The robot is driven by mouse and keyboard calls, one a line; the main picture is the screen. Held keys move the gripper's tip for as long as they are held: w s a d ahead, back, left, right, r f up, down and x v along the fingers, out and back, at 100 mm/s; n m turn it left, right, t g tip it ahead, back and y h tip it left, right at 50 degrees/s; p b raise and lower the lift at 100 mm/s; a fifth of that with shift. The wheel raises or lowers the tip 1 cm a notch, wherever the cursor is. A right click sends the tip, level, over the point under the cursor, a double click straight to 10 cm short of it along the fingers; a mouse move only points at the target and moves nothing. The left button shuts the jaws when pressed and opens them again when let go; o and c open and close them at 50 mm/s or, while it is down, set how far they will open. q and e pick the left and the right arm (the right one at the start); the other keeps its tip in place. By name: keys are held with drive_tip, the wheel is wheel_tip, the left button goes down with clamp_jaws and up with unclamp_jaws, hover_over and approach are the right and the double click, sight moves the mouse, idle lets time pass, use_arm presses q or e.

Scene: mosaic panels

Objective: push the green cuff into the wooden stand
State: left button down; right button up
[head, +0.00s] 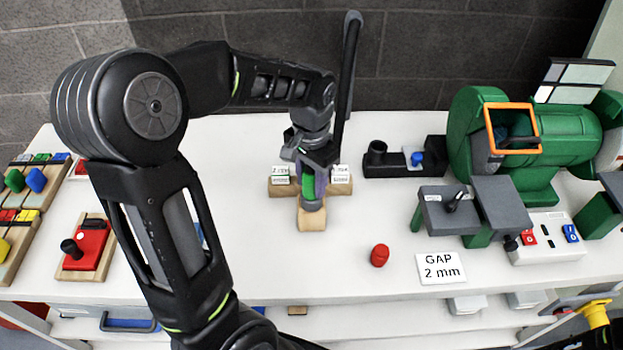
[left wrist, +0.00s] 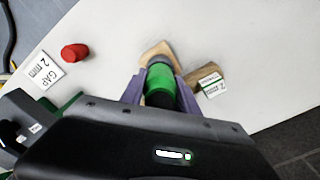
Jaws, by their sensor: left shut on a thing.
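The green cuff (head: 308,187) is between the fingers of my left gripper (head: 313,178), over the middle of the wooden stand (head: 312,220). In the left wrist view the green cuff (left wrist: 160,85) lies between two purple fingers that are shut on its sides. The gripper hides part of the stand, and I cannot tell how deep the cuff sits. My right gripper is not in view.
White labels (head: 340,172) stand on the wooden stand's side blocks. A red knob-like piece (head: 380,255) and a "GAP 2 mm" card (head: 441,268) lie to the right. A black fixture (head: 400,165) and a green machine (head: 520,140) stand farther right. The white table is clear in front of the stand.

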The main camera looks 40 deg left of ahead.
sight(311, 170)
use_arm(q)
drive_tip(key=shift+f, duration=0.4)
drive_tip(key=c, duration=0.8)
unclamp_jaws()
drive_tip(key=shift+c, duration=0.2)
wheel_tip(311, 170, up, 8)
drive_tip(key=shift+f+b, duration=0.1)
drive_tip(key=shift+b, duration=0.35)
